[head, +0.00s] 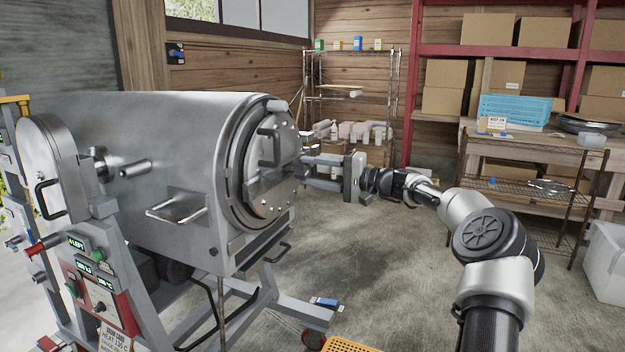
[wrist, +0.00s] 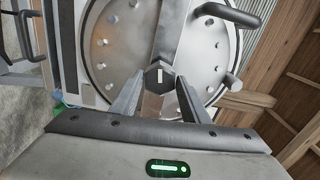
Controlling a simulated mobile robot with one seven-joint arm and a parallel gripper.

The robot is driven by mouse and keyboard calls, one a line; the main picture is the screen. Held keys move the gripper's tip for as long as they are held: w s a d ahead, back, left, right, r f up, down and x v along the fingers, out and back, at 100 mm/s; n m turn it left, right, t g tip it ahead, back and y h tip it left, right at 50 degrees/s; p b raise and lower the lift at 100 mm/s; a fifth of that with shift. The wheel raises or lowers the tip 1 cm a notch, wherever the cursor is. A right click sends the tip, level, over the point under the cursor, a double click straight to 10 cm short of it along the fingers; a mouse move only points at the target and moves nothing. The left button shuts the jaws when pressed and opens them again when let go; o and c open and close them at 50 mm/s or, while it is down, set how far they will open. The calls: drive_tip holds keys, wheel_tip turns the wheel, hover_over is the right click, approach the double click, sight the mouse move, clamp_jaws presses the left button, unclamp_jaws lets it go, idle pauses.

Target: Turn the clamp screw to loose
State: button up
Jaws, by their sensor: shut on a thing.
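The clamp screw (wrist: 159,77) is a dark hexagonal head with a white mark, at the middle of the round steel door. The mark stands about upright in the wrist view. The round door (head: 265,180) closes the end of the big steel drum (head: 165,140); it also shows in the wrist view (wrist: 110,50), with a bar across it and several studs. My gripper (head: 305,167) reaches the door from the right. In the wrist view its two fingers (wrist: 161,84) are shut on the screw head from both sides.
A control panel (head: 100,285) stands at the drum's left. A wire shelf (head: 345,85) stands behind, and a bench with a blue basket (head: 515,110) is at the right.

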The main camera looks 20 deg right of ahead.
drive_tip(key=n, duration=0.5)
drive_tip(key=shift+n, duration=0.3)
drive_tip(key=n, duration=0.5)
drive_tip(key=shift+n, duration=0.4)
drive_tip(key=o, duration=1.1)
drive_tip(key=shift+c, duration=0.2)
drive_tip(key=shift+s, duration=0.1)
drive_tip(key=p+v, duration=0.2)
drive_tip(key=v, duration=1.5)
drive_tip(key=shift+s+r, duration=0.1)
drive_tip(key=shift+r, duration=0.05)
